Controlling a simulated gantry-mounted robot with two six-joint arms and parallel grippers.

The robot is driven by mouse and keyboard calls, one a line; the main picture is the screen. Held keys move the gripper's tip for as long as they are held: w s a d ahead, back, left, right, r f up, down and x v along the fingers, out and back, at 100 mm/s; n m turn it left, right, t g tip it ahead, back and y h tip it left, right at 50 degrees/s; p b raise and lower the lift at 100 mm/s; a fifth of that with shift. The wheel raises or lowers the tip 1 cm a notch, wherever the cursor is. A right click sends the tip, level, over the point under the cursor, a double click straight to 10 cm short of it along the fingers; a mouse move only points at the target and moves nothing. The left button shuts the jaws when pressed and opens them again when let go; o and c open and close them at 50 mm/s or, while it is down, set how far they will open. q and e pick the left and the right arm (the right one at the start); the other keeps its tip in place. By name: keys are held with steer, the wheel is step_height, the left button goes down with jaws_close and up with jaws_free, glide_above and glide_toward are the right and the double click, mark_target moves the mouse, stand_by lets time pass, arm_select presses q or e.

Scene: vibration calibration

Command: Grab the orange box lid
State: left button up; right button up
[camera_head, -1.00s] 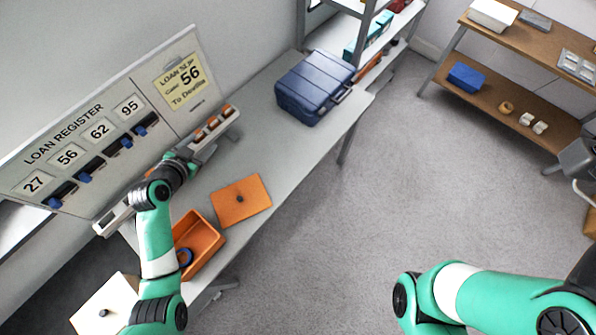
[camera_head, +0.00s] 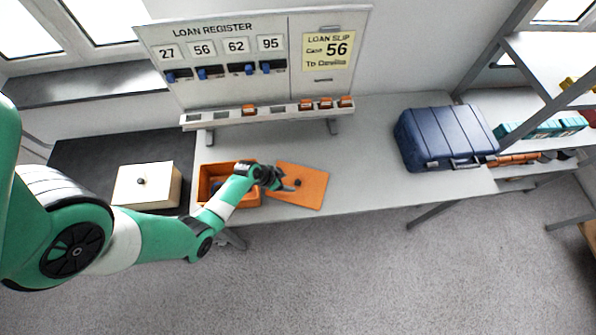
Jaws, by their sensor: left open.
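The orange box lid (camera_head: 309,189) lies flat on the grey table, a square plate with a small dark knob (camera_head: 298,183) near its middle. The open orange box (camera_head: 246,199) stands just left of it, partly covered by my left arm, with something blue inside. My left gripper (camera_head: 289,186) is open over the left part of the lid, its fingertips close to the knob. I cannot tell whether they touch it. My right gripper is out of view.
A cream box with a knobbed lid (camera_head: 134,187) stands on a dark surface at left. A long rack (camera_head: 222,118) with several orange pieces and the loan register board (camera_head: 227,58) stand behind. A blue case (camera_head: 436,140) sits at right. The table between lid and case is clear.

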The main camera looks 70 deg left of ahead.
mark_target(297, 182)
arm_select(q)
steer(key=shift+b+x, duration=0.45)
steer(key=shift+x, duration=0.75)
steer(key=shift+f, duration=0.1)
steer(key=b+x, duration=0.5)
steer(key=shift+w+a, duration=0.3)
steer(key=shift+a, duration=0.05)
steer(key=shift+r, duration=0.25)
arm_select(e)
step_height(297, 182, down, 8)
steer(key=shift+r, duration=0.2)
arm_select(q)
jaws_close()
